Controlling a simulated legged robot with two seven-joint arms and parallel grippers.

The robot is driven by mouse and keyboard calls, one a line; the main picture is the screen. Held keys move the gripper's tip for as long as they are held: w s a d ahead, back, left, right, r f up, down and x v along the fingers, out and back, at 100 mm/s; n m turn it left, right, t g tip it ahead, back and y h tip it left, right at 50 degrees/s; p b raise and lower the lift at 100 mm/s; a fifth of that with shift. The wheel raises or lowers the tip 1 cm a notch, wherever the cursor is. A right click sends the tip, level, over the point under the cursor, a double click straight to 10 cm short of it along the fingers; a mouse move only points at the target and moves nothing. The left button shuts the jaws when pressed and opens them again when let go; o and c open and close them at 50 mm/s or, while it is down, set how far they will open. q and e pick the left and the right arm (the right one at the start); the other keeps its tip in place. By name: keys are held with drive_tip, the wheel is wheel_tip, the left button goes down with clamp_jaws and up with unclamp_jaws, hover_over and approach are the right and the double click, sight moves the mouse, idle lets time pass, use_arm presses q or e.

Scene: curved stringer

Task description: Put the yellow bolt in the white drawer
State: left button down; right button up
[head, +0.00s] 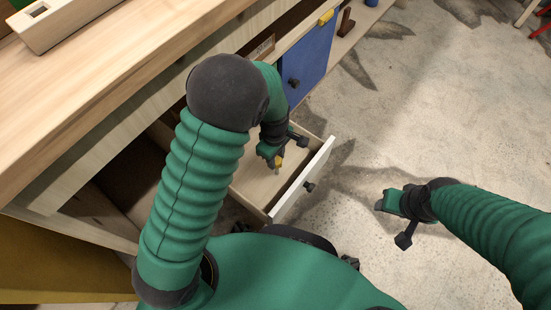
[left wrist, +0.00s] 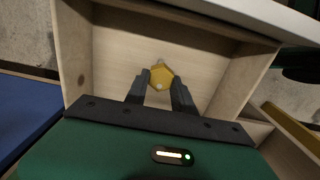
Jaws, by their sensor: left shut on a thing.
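The white drawer (head: 304,182) is pulled open below the wooden bench, with a pale wooden inside. My left gripper (head: 277,161) reaches down into the open drawer and is shut on the yellow bolt (head: 279,164). In the left wrist view the bolt (left wrist: 162,75) sits between the two dark fingertips, over the drawer floor (left wrist: 120,55). I cannot tell whether the bolt touches the floor. My right gripper (head: 381,206) is out over the concrete floor, right of the drawer and apart from it; its jaw opening is unclear.
The wooden bench top (head: 110,80) lies at the left, above the drawer, with a pale wooden block (head: 65,22) on it. A blue door (head: 315,55) is beyond the drawer. A yellow item (head: 326,17) and a brown item (head: 345,22) are farther back.

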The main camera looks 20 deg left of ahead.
use_arm(q)
drive_tip(key=c, duration=1.1)
unclamp_jaws()
drive_tip(key=shift+o, duration=0.2)
wheel_tip(320, 180, up, 13)
drive_tip(key=p, duration=0.9)
drive_tip(key=s+a+r+m+t, duration=0.2)
drive_tip(key=s+a+r+m, duration=0.4)
drive_tip(key=s+m, duration=0.4)
drive_tip(key=m, duration=0.4)
drive_tip(key=shift+r+t, duration=0.3)
